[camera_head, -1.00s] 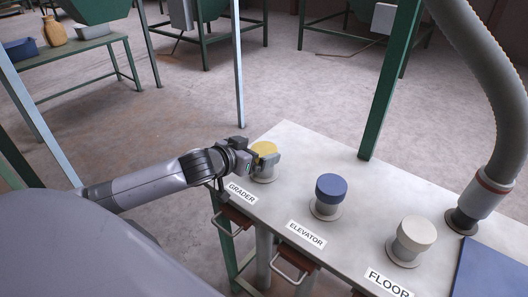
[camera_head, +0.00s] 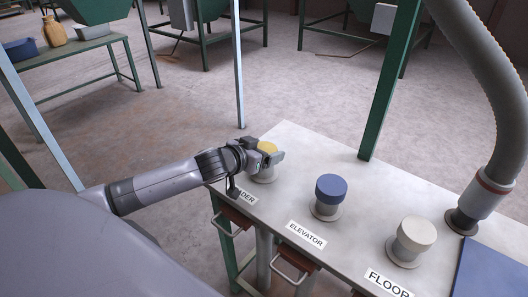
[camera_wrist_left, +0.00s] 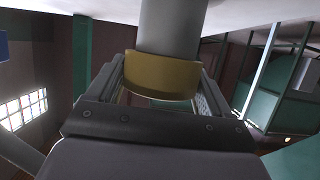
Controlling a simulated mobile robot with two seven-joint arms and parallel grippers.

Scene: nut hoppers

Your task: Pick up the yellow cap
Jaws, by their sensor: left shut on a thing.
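The yellow cap (camera_head: 267,147) is at the pipe stub by the GRADER label, at the far left of the pale table. My left gripper (camera_head: 270,156) is shut on it, with a finger on either side. In the left wrist view the yellow cap (camera_wrist_left: 163,77) sits between the two fingers, against the end of a grey pipe (camera_wrist_left: 171,28). I cannot tell whether there is a gap between cap and pipe. My right gripper is not in view.
A blue cap (camera_head: 332,187) by ELEVATOR and a white cap (camera_head: 416,232) by FLOOR stand along the table (camera_head: 345,165). A grey hose (camera_head: 497,110) comes down at the right, beside a blue panel (camera_head: 490,270). A green post (camera_head: 385,95) rises behind the table.

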